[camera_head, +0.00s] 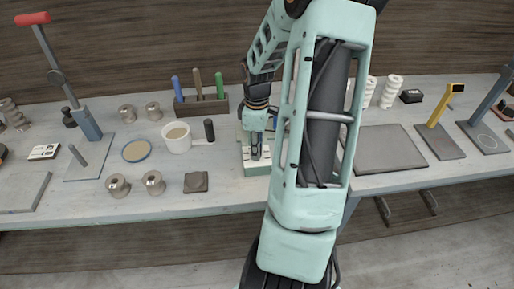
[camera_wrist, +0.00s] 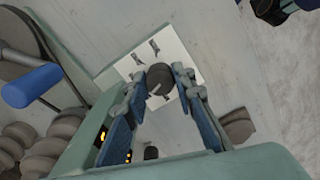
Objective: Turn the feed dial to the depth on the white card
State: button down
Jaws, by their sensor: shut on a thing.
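The feed dial (camera_wrist: 160,77) is a dark round knob with a pale line on its face, on a white plate (camera_wrist: 140,64) with dark marks. The marks are too small to read. My gripper (camera_wrist: 159,74) has its two blue-padded fingers on either side of the dial, shut on it. In the head view my gripper (camera_head: 256,152) points down at a pale green machine (camera_head: 259,168) on the bench, and the dial is hidden there. A white card with dark print (camera_head: 44,152) lies at the left of the bench; its print is not readable.
A white cup (camera_head: 177,138) and a tool holder (camera_head: 201,105) with several handled tools stand left of the machine. Several metal spools (camera_head: 154,182) are nearby. A grey slab (camera_head: 388,150) lies to the right. My arm covers the bench between.

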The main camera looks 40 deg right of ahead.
jog(key=m+b, duration=0.1)
jog(key=m, duration=0.3)
jog(key=m+b, duration=0.1)
jog(key=m, duration=0.3)
jog(key=m+b, duration=0.1)
jog(key=m, duration=0.3)
jog(key=shift+m+b, duration=0.3)
jog(key=shift+m, duration=1.7)
jog(key=c, duration=1.9)
grip_release()
